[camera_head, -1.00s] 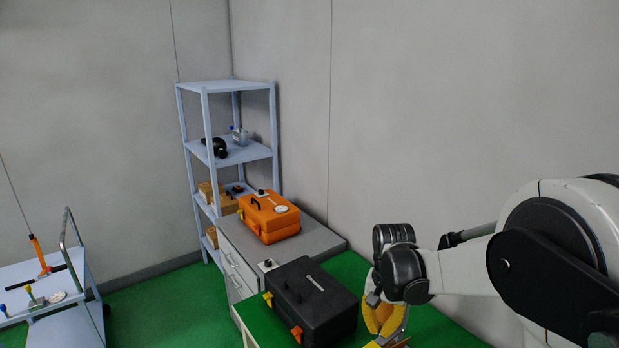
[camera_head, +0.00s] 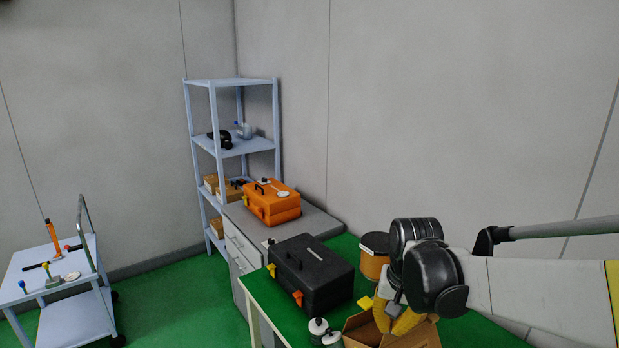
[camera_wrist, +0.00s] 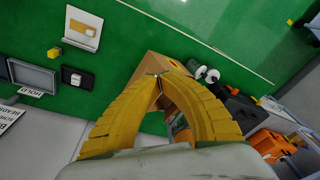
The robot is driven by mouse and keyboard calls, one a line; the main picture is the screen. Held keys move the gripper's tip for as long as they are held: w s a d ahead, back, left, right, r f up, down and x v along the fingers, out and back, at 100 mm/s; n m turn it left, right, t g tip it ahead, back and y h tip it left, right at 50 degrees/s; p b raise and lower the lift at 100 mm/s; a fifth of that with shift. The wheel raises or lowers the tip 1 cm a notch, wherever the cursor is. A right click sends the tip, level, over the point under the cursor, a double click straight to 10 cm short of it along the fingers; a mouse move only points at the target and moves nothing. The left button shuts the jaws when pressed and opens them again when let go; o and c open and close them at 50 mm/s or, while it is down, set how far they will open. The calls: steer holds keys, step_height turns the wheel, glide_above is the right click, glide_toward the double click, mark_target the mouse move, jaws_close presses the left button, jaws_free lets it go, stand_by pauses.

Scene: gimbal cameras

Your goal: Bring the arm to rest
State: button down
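My arm reaches in from the right in the head view, with my gripper (camera_head: 396,322) pointing down over an open cardboard box (camera_head: 428,338) on the green-topped table. In the wrist view the two yellow ribbed fingers of my gripper (camera_wrist: 158,75) arch toward each other and meet at their tips. A small grey metallic piece shows at the tips; nothing else is seen between them. The cardboard box (camera_wrist: 146,66) lies behind the fingers, and part of its inside shows between them.
A black toolbox (camera_head: 311,277) and a brown tub (camera_head: 374,262) stand beside my gripper. An orange toolbox (camera_head: 270,203) sits on the grey cabinet. White-topped bottles (camera_head: 318,328) stand by the cardboard box. A shelf (camera_head: 232,146) and a trolley (camera_head: 75,285) are farther left.

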steer(key=s+f+n+t+b, duration=0.1)
steer(key=s+f+t+b, duration=0.1)
steer(key=s+f+b, duration=0.2)
steer(key=s+d+f+n+t+b, duration=0.1)
steer(key=s+f+b, duration=0.4)
steer(key=s+b, duration=0.5)
steer(key=shift+s+d+f+n+t, duration=0.15)
steer(key=shift+s+d+n+t, duration=0.1)
steer(key=shift+s+n+t, duration=0.8)
steer(key=shift+w+m, duration=0.25)
